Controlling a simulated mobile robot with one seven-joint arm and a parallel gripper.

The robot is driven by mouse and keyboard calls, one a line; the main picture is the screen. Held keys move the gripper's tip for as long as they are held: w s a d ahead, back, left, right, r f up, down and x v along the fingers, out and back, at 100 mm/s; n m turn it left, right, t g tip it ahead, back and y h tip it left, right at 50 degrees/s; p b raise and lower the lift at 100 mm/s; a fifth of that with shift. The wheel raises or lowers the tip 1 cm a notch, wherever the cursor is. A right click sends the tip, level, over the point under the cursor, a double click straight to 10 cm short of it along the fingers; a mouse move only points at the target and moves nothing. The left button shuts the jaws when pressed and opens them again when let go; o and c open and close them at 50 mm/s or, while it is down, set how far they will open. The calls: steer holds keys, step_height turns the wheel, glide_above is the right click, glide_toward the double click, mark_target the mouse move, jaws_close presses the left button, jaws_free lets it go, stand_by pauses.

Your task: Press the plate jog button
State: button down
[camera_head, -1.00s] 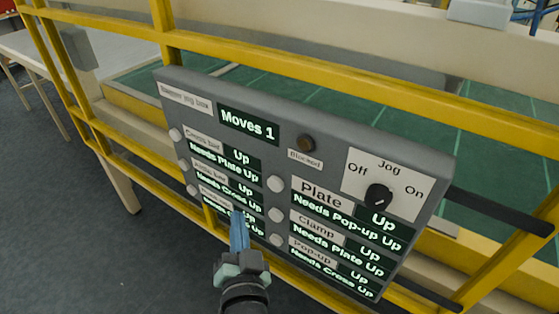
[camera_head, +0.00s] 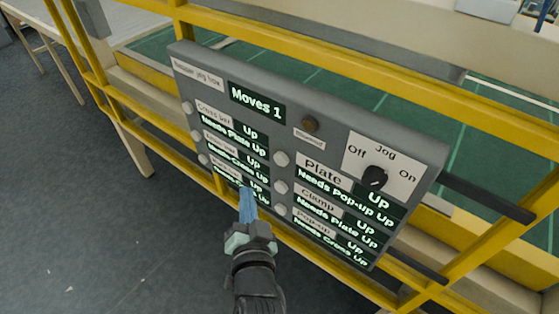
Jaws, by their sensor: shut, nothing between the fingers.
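The grey jog box (camera_head: 330,133) hangs tilted on the yellow railing. Its plate jog button (camera_head: 281,158) is a round white button left of the "Plate" label (camera_head: 321,170). The plate display (camera_head: 360,195) reads "Up" and "Needs Pop-up Up". My gripper (camera_head: 247,190) has its blue fingers shut and empty. The fingertips show below and left of the plate button, over the lower part of the left column of displays. I cannot tell whether they touch the box. The plate button is unobstructed.
Other white buttons, such as the clamp button (camera_head: 281,187) and pop-up button (camera_head: 280,210), sit close below. A black Jog knob (camera_head: 374,177) is at right. The top display (camera_head: 257,102) reads "Moves 1". Yellow rails (camera_head: 465,115) surround the box; open floor (camera_head: 90,220) lies left.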

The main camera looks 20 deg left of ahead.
steer(key=b, duration=0.4)
glide_toward(275, 158)
steer(key=w+a+f, duration=0.1)
steer(key=w+a, duration=0.2)
steer(key=a, duration=0.1)
steer(key=shift+w+d, duration=0.3)
steer(key=shift+w, duration=0.25)
steer(key=shift+w+b, duration=0.15)
steer(key=shift+b, duration=0.25)
stand_by(0.8)
steer(key=shift+w+d, duration=0.15)
steer(key=shift+w, duration=0.1)
steer(key=shift+w+d+b, duration=0.2)
steer(key=shift+w+b, duration=0.25)
steer(key=shift+w, duration=0.05)
stand_by(0.6)
steer(key=shift+s, duration=0.1)
steer(key=shift+s+a+p, duration=0.3)
steer(key=shift+s+p, duration=0.15)
steer(key=shift+s, duration=0.35)
steer(key=shift+s+a+p, duration=0.3)
steer(key=shift+s+p, duration=0.15)
steer(key=shift+s, duration=0.35)
steer(key=shift+s+a+p, duration=0.3)
steer(key=shift+s+p, duration=0.2)
steer(key=shift+s, duration=0.3)
steer(key=shift+s+a+p, duration=0.3)
steer(key=shift+s+p, duration=0.15)
steer(key=shift+s, duration=0.35)
